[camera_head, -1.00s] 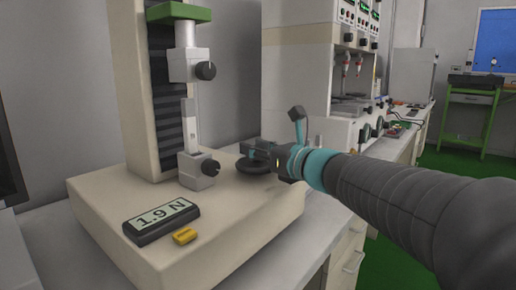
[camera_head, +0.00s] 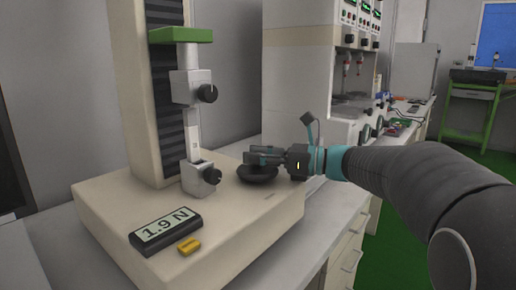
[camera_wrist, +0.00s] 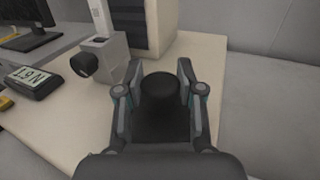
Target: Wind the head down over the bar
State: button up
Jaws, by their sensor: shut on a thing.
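The head is a green block (camera_head: 181,35) on the beige column, with a grey upper clamp (camera_head: 192,87) and its black knob hanging below. The pale upright bar (camera_head: 194,128) stands in the lower clamp (camera_head: 199,178). Its upper end meets the underside of the upper clamp; I cannot tell how far it enters. A black handwheel (camera_head: 257,175) lies on the machine's base, right of the lower clamp. My gripper (camera_head: 262,157) is shut on the handwheel's knob, which shows between the fingers in the wrist view (camera_wrist: 160,88). The fingers hide part of the wheel.
The readout (camera_head: 166,231) shows 1.9 N, with a yellow piece (camera_head: 189,246) beside it. The beige base (camera_head: 115,205) stands on a grey bench. Other bench equipment (camera_head: 297,85) stands behind on the right. A dark monitor (camera_wrist: 27,20) shows at the wrist view's upper left.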

jog(key=n+g, duration=0.2)
jog(key=g, duration=0.2)
jog(key=shift+w+n+y, duration=0.1)
jog(key=shift+n+y, duration=0.2)
jog(key=shift+n, duration=0.1)
jog(key=shift+n+g, duration=1.7)
jog(key=shift+g, duration=1.1)
jog(key=shift+g+h, duration=0.3)
jog(key=shift+h, duration=0.1)
jog(key=o, duration=1.2)
jog(key=shift+c, duration=0.2)
jog(key=shift+r, duration=0.15)
notch_tip(320, 180, up, 10)
jog(key=shift+f, duration=0.1)
